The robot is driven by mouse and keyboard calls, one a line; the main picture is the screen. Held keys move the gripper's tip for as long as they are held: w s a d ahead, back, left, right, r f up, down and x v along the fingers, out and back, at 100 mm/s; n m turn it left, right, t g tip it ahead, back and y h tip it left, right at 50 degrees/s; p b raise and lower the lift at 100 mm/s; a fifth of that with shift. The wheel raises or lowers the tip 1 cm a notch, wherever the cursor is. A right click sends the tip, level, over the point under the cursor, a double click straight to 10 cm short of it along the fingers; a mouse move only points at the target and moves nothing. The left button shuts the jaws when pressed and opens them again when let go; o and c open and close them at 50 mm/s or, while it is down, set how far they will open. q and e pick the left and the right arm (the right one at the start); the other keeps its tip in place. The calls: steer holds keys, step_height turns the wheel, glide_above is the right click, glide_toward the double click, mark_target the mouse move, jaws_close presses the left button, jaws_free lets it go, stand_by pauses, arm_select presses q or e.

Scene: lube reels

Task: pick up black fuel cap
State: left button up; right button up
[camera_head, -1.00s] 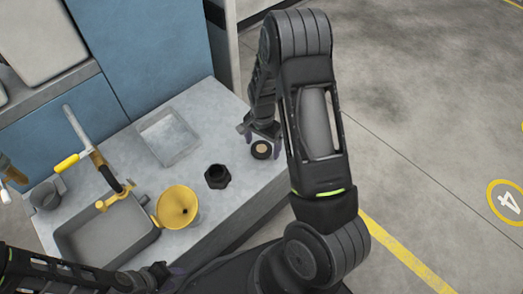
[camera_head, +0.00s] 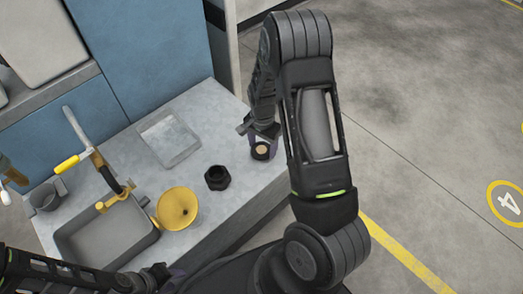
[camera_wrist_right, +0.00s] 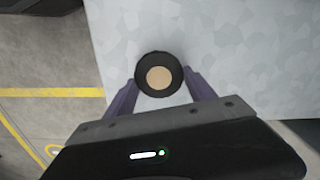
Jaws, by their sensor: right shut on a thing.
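The black fuel cap (camera_head: 261,151) is a short round black piece with a tan disc on top, near the right edge of the grey counter. My right gripper (camera_head: 262,146) is at the cap, its fingers shut on the cap's two sides. The cap also shows in the right wrist view (camera_wrist_right: 159,75), between the purple fingers of the right gripper (camera_wrist_right: 160,88). I cannot tell whether the cap is clear of the counter. My left gripper (camera_head: 165,275) is low at the front of the counter; its fingers are too small and dark to read.
A black hex-shaped fitting (camera_head: 217,178) and a yellow funnel (camera_head: 178,208) stand on the counter (camera_head: 224,125) left of the cap. A shallow grey tray (camera_head: 169,138) lies behind. A sink-like basin (camera_head: 105,236) with a yellow-handled tool (camera_head: 97,158) is at the left.

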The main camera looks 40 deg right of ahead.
mark_target(262, 148)
steer(key=c, duration=0.6)
steer(key=shift+c, duration=0.2)
step_height(262, 148, up, 10)
steer(key=p, duration=0.2)
steer(key=shift+p, duration=0.4)
